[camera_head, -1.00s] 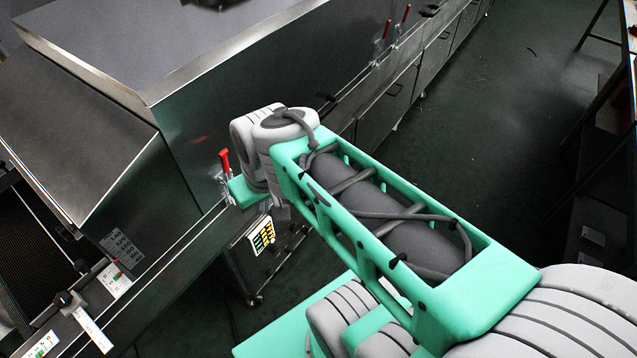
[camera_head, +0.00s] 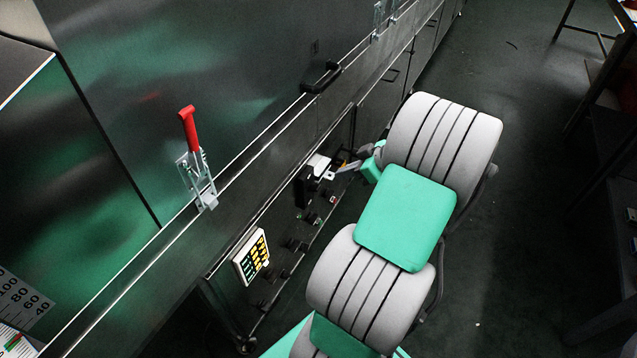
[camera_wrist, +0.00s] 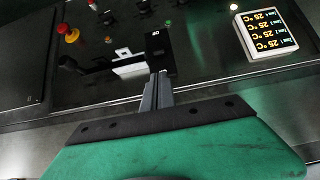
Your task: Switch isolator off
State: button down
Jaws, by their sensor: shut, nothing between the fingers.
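The isolator appears to be the black block (camera_head: 307,188) on the dark control panel, beside a white plate (camera_head: 319,163). In the wrist view the block (camera_wrist: 158,48) stands upright with a small white mark near its top, and the white plate (camera_wrist: 130,69) lies just left of it. A dark bar (camera_wrist: 92,68) reaches left from there; I cannot tell if it is the handle. My gripper (camera_head: 342,169) is shut and empty, its fingertips close to the block and plate. In the wrist view the fingertips (camera_wrist: 158,76) overlap the block's lower end; contact is unclear.
A lit temperature display (camera_head: 252,257) sits on the same panel, with several small knobs nearby. A red emergency-type button (camera_wrist: 72,35) shows in the wrist view. A red-handled toggle clamp (camera_head: 190,135) and a black handle (camera_head: 321,78) are above. Open floor (camera_head: 520,200) lies right.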

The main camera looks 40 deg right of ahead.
aim_at(319, 187)
jog(key=b+x, duration=0.3)
jog(key=x, duration=0.7)
jog(key=shift+s+f+t+y+b, duration=0.3)
jog(key=shift+t+b, duration=0.15)
jog(key=shift+t, duration=0.15)
jog(key=shift+d+f, duration=0.1)
jog(key=shift+f, duration=0.05)
jog(key=shift+s+d+f+b, duration=0.25)
jog(key=shift+s+f+b, duration=0.4)
jog(key=shift+f+b, duration=0.2)
jog(key=shift+r, duration=0.15)
jog(key=shift+r+p, duration=0.55)
jog(key=shift+r, duration=0.15)
